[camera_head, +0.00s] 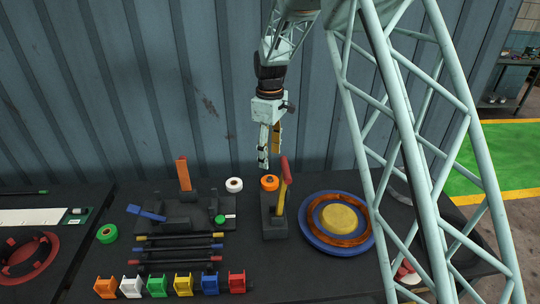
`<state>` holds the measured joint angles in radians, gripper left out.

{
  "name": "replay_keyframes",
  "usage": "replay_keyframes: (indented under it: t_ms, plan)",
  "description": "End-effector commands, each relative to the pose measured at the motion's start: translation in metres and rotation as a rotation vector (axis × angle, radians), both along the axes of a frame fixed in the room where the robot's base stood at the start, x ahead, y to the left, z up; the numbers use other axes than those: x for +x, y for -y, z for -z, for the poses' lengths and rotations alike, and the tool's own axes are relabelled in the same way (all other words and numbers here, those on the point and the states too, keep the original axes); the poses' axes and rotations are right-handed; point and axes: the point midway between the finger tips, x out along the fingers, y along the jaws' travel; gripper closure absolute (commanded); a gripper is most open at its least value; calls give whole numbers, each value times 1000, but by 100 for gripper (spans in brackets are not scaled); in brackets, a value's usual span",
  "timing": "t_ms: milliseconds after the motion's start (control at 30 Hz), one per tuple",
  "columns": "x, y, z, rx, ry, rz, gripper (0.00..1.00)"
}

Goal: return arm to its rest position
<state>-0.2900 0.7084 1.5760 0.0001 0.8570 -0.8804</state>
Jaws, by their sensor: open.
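My gripper (268,150) hangs from my lattice arm, pointing down in front of the ribbed wall. It is open and appears empty, with clear air around its fingers. It is above the back part of the dark table (310,285), apart from the things on it. In the picture its fingertips are just above an orange roll (270,183) and to the left of a red and yellow handle (283,185) that stands upright in a black block (273,223).
A blue disc with a brown ring and yellow centre (338,217) lies right of the block. A white roll (234,185), an orange upright piece (183,174), dark bars (180,248) and several coloured bins (183,284) stand left. The ribbed wall (130,90) is behind.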

Motion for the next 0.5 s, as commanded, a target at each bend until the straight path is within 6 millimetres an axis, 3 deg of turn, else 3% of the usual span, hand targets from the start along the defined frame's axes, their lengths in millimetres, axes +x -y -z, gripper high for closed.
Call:
replay_keyframes:
  t_ms: [267,500]
  plan:
    - [-3,3,-8,1,5,11,47]
    - [-14,16,-41,7,24,54,47]
